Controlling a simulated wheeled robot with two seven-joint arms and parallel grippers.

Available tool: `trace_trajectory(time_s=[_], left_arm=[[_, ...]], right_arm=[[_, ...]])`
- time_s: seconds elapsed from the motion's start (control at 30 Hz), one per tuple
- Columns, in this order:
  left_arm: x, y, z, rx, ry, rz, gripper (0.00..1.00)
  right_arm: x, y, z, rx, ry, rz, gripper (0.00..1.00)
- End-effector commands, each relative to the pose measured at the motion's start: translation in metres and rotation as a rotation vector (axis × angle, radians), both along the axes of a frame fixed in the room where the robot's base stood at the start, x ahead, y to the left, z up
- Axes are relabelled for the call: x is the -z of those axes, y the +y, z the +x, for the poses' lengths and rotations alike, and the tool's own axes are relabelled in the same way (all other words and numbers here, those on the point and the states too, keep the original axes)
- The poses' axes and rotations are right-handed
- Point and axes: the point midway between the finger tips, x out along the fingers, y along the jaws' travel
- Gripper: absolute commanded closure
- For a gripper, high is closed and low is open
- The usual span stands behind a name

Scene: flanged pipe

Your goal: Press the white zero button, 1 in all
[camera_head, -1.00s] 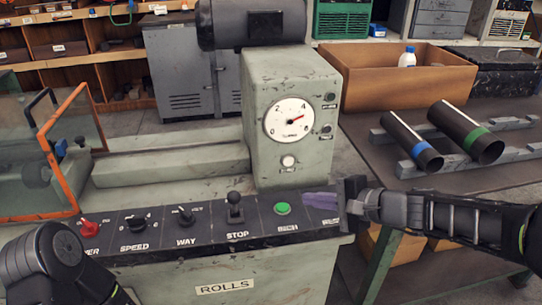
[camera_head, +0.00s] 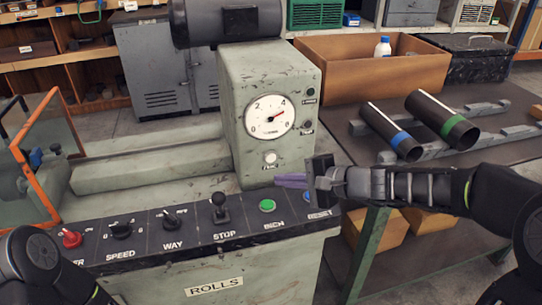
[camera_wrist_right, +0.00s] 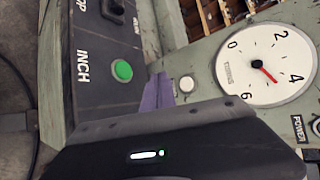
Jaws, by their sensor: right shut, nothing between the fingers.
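The white zero button (camera_head: 270,157) is a small round button on the green-grey machine housing, just below the dial gauge (camera_head: 268,117). In the right wrist view the white button (camera_wrist_right: 187,84) sits left of the dial, close to the purple fingertips. My right gripper (camera_head: 292,181) is shut and empty, in front of the housing and below and right of the button, apart from it in the picture. Its purple fingers point left over the panel's right end. My left arm shows only at the lower left corner; its gripper is out of view.
The control panel (camera_head: 187,243) carries a red knob (camera_head: 71,239), a stop lever (camera_head: 220,208), a green inch button (camera_head: 267,206) and a blue reset button partly behind my right gripper.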

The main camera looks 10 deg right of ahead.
Motion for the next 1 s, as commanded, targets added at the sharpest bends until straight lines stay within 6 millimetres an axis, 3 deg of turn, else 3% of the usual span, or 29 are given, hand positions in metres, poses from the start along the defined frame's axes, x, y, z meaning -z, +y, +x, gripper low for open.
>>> trace_trajectory(time_s=[0.17, 0.4, 1.0], left_arm=[[-0.015, 0.000, 0.000, -0.001, 0.000, 0.000, 0.64], [-0.013, 0.000, 0.000, -0.001, 0.000, 0.000, 0.64], [-0.013, 0.000, 0.000, -0.001, 0.000, 0.000, 0.64]], right_arm=[[-0.002, 0.002, 0.024, -0.001, 0.003, 0.001, 1.00], [0.000, 0.003, 0.046, 0.000, 0.000, 0.000, 1.00], [0.000, 0.003, 0.051, 0.000, 0.000, 0.000, 1.00]])
